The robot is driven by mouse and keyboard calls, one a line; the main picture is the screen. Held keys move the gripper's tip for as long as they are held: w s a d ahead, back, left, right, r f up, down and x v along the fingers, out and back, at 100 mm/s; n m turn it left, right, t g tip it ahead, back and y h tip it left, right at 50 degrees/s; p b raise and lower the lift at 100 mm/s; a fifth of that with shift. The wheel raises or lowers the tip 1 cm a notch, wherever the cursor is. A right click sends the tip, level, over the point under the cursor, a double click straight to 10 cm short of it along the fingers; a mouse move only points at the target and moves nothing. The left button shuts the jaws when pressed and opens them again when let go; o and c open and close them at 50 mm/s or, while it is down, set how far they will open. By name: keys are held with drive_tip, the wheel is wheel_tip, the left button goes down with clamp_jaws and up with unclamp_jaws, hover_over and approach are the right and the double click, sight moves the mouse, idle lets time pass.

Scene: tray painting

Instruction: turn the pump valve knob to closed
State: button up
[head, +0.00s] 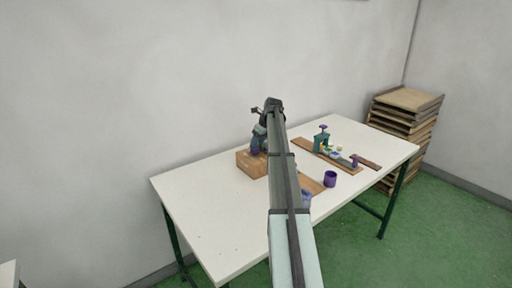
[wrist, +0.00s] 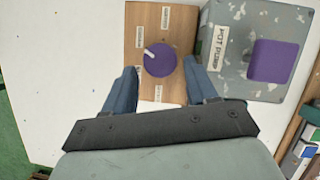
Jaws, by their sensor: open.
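The pump valve knob (wrist: 160,62) is a round purple knob on a wooden board (wrist: 150,20) in the wrist view. A short white mark on it points to the upper left, toward a small label at the left. Other small labels sit above and below the knob; their words are too small to read. My gripper (wrist: 160,69) is open, with one blue finger left of the knob and one right of it. I cannot tell whether the right finger touches it. In the head view my arm reaches over the table, and I cannot make out the knob.
A grey speckled pump box (wrist: 235,50) with a label and a purple block stands right of the knob. In the head view, a wooden box (head: 250,164), a purple cup (head: 330,179) and a green fixture (head: 321,143) stand on the white table (head: 210,205). Its left part is clear.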

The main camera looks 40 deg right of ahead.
sight(255, 151)
drive_tip(key=shift+x, duration=1.65)
drive_tip(key=c, duration=0.8)
